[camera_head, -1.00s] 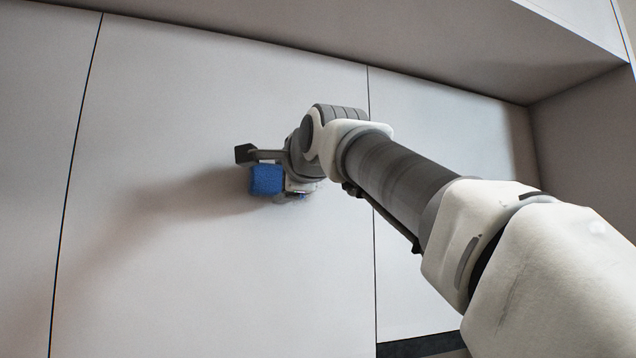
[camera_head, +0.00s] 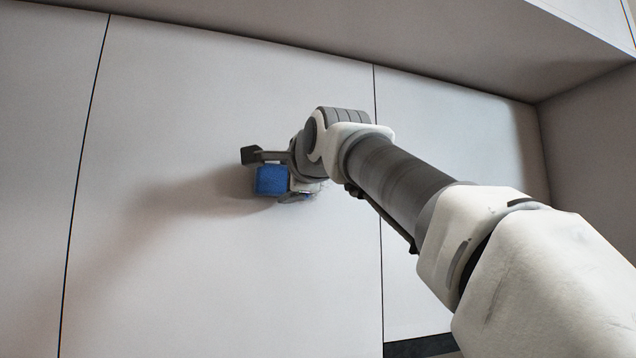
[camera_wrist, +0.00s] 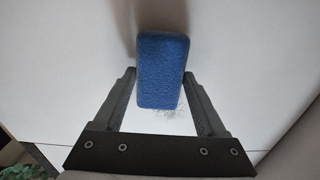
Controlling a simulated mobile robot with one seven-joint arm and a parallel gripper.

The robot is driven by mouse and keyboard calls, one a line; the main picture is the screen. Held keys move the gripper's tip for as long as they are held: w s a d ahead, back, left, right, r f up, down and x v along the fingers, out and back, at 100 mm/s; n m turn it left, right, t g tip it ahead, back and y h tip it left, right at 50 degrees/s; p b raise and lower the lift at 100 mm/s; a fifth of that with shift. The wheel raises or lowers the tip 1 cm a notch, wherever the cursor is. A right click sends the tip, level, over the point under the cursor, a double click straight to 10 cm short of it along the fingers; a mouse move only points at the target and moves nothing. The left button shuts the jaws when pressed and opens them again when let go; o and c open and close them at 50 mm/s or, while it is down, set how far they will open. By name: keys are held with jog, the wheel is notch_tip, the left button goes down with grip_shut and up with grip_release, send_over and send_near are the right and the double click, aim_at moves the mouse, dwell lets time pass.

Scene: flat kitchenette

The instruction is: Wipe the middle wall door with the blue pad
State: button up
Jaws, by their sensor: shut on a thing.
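The blue pad (camera_head: 271,180) is in my gripper, in front of the pale middle wall door (camera_head: 200,275). In the wrist view the blue pad (camera_wrist: 161,70) stands upright between the two dark fingers, its far end at or close to the door surface (camera_wrist: 60,70). I cannot tell for certain whether it touches. My gripper (camera_wrist: 160,90) is shut on the pad. In the head view my gripper (camera_head: 262,170) is at the right half of the door. A small grey speckled patch (camera_wrist: 178,118) shows beside the pad's near end in the wrist view.
Thin dark seams (camera_head: 82,170) and (camera_head: 378,240) part the middle door from its neighbours. A pale overhang (camera_head: 400,40) runs above, and a side panel (camera_head: 590,150) stands at the right. A bit of green (camera_wrist: 18,172) shows at the wrist view's lower left corner.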

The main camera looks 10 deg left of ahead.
jog(key=shift+w+a, duration=0.2)
jog(key=shift+w, duration=0.2)
jog(key=shift+w+d, duration=0.85)
jog(key=shift+d, duration=0.85)
jog(key=shift+w+d, duration=0.8)
jog(key=shift+d, duration=0.95)
jog(key=shift+w+d, duration=0.85)
jog(key=shift+d, duration=0.85)
jog(key=shift+a, duration=0.1)
jog(key=shift+s+a, duration=0.8)
jog(key=shift+a, duration=0.9)
jog(key=shift+s+a, duration=0.85)
jog(key=shift+a, duration=0.85)
jog(key=shift+s+a, duration=0.8)
jog(key=shift+a, duration=0.9)
jog(key=shift+r, duration=1.2)
jog(key=w+d, duration=0.5)
jog(key=d, duration=0.5)
jog(key=shift+d, duration=0.15)
jog(key=shift+s, duration=0.1)
